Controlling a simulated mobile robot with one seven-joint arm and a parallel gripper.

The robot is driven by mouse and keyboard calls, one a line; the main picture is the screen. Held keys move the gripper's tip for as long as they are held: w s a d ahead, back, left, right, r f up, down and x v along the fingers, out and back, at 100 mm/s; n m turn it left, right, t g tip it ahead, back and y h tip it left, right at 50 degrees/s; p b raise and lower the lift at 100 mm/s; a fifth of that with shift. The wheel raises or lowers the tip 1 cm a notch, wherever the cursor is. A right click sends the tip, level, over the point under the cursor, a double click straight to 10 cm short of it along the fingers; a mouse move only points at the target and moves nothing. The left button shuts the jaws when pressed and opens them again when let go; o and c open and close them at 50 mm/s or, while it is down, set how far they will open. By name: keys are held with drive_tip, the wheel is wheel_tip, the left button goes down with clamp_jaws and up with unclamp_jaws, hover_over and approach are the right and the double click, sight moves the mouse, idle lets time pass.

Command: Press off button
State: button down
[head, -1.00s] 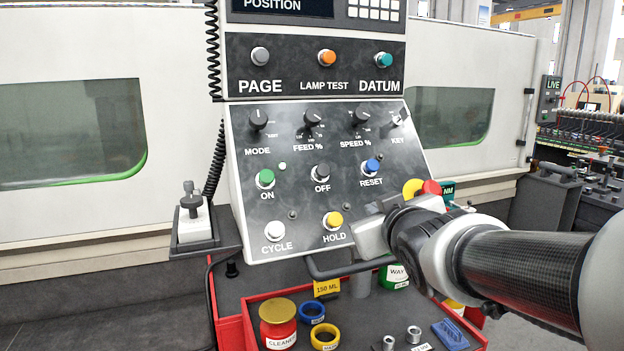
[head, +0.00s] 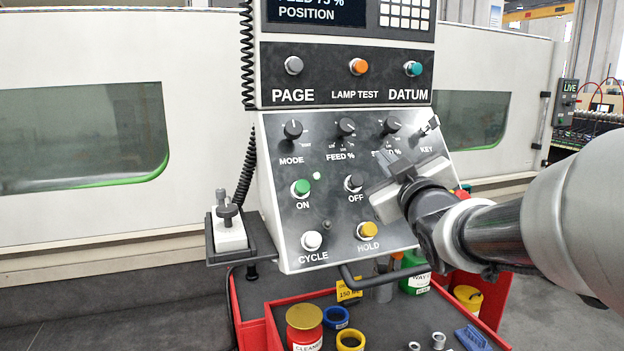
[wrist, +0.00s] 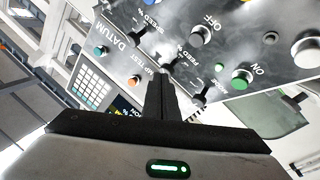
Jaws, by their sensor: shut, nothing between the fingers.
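The OFF button (head: 353,183) is a dark round button in a silver collar, in the middle row of the sloped control panel, right of the green ON button (head: 301,188). It also shows at the top of the wrist view (wrist: 202,35), apart from my fingers. My gripper (head: 394,164) is in front of the panel, just right of and slightly above OFF. It covers the RESET button and part of the SPEED % label. In the wrist view, my dark fingers (wrist: 166,80) are together and empty, over the panel near the FEED % knob.
The HOLD button (head: 368,231) and CYCLE button (head: 312,241) sit below OFF. Dials, including FEED % (head: 346,127), sit above it. A bar handle (head: 358,280) runs under the panel. A red-edged tray (head: 290,300) with jars and rings stands below.

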sight(356, 182)
drive_tip(key=w+a+f+b, duration=0.2)
drive_tip(key=w+f+b, duration=0.2)
drive_tip(key=w+f, duration=0.1)
drive_tip(key=shift+w+f+b, duration=0.25)
drive_tip(key=shift+w+b, duration=0.1)
drive_tip(key=shift+w, duration=0.5)
drive_tip(key=shift+a, duration=0.1)
drive_tip(key=shift+f, duration=0.1)
idle(1.5)
drive_tip(key=shift+w+a+f+b, duration=0.15)
drive_tip(key=shift+w+b, duration=0.15)
drive_tip(key=shift+b, duration=0.4)
